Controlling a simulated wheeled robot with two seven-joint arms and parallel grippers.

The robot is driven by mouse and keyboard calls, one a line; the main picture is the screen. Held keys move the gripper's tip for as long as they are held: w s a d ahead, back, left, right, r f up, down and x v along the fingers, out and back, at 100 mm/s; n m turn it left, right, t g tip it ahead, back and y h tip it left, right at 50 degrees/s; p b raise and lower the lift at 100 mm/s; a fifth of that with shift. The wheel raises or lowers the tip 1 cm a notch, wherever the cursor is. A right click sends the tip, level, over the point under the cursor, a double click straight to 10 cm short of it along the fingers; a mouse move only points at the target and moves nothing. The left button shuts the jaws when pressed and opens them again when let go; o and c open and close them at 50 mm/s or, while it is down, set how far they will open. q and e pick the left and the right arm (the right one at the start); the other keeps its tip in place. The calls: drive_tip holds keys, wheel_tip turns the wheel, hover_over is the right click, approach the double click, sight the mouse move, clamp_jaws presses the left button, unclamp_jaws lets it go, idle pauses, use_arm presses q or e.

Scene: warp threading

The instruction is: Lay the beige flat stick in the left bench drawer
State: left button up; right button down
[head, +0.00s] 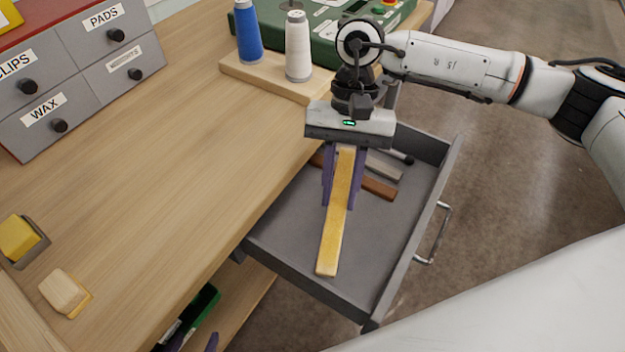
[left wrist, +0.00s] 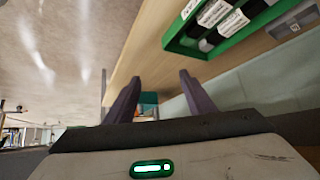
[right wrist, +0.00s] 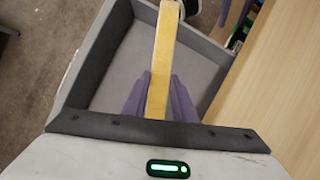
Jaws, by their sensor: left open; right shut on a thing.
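The beige flat stick (head: 334,235) is held lengthwise between the purple fingers of my right gripper (head: 340,195). It hangs over the open grey drawer (head: 280,235), its free end towards the drawer's near side. The right wrist view also shows the stick (right wrist: 163,55) in the shut jaws (right wrist: 158,95), above the drawer floor (right wrist: 120,75). A brown stick (head: 378,188) and a grey stick (head: 383,168) lie in the drawer's far part. My left gripper (left wrist: 160,85) is open and empty; in the head view only its purple fingertips show at the bottom edge, below the bench top.
The wooden bench top (head: 170,150) lies left of the drawer. It carries a labelled drawer cabinet (head: 85,75), blue (head: 248,35) and white (head: 298,50) spools, and a pale block (head: 63,291). A green bin (head: 205,305) sits on the lower shelf.

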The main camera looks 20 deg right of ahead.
sight(336, 188)
drive_tip(key=f+m, duration=0.1)
drive_tip(key=m, duration=0.1)
drive_tip(key=w+m+t+y+p, duration=0.1)
drive_tip(key=m, duration=0.1)
drive_tip(key=f+m+t, duration=0.1)
drive_tip(key=m, duration=0.2)
drive_tip(key=shift+w+f+y+p, duration=0.35)
drive_tip(key=shift+y, duration=0.05)
drive_tip(key=shift+w+f+m+t+p, duration=0.15)
drive_tip(key=shift+m+t+p, duration=0.15)
drive_tip(key=shift+m, duration=0.4)
drive_tip(key=shift+w+a+f+m+t+b, duration=0.15)
drive_tip(key=shift+a+f+m+t+b, duration=0.15)
drive_tip(key=shift+a+f+m, duration=0.65)
drive_tip(key=shift+w+a+f+m+t+b, duration=0.15)
drive_tip(key=shift+a+f+m+t, duration=0.35)
drive_tip(key=shift+f, duration=0.85)
drive_tip(key=shift+w+a+f+m+t+b, duration=0.1)
drive_tip(key=shift+a+f+m+t+b, duration=0.25)
drive_tip(key=shift+f+m, duration=0.7)
use_arm(q)
drive_tip(key=shift+s+r+n, duration=0.1)
drive_tip(key=shift+s+n, duration=0.15)
drive_tip(key=shift+n, duration=0.55)
use_arm(e)
drive_tip(key=shift+f, duration=0.6)
use_arm(q)
drive_tip(key=shift+d, duration=0.1)
